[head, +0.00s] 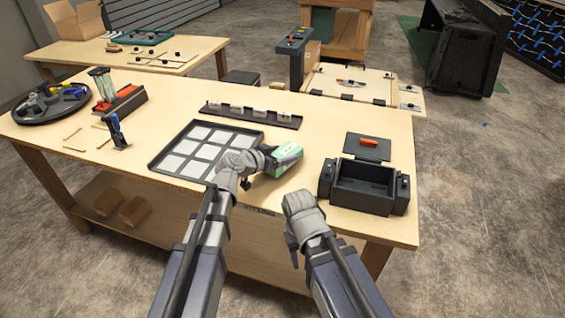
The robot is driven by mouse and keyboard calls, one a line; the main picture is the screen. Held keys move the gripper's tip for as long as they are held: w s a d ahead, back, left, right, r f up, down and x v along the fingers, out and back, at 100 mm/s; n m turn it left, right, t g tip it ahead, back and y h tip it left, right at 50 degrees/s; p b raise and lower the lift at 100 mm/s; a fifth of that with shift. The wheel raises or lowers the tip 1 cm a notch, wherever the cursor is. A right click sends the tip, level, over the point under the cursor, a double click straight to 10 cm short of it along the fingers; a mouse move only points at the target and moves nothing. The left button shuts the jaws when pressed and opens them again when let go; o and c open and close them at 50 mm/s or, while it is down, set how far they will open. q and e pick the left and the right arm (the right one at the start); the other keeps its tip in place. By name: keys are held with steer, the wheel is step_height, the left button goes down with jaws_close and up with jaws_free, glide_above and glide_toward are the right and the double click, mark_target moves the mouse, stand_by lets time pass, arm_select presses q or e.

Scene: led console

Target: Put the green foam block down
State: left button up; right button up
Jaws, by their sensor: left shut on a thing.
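A green foam block (285,155) with a pale, whitish face is in my left gripper (271,158). The gripper is shut on it, just right of the black tray with white squares. The block is close over the wooden tabletop (318,135); I cannot tell whether it touches it.
The tray (157,163) lies left of the block. A black open box (365,186) with a red-handled lid (368,142) stands to the right. A black rail (250,115) with white pieces lies behind. Bare tabletop lies between the rail and the box.

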arm_select(q)
steer(key=shift+f, duration=0.65)
steer(key=shift+r, duration=0.15)
arm_select(e)
steer(key=shift+f, duration=0.55)
steer(key=shift+f, duration=0.1)
arm_select(q)
steer(key=o, duration=0.8)
steer(key=shift+f, duration=0.25)
steer(key=o, duration=0.3)
steer(key=shift+r, duration=0.1)
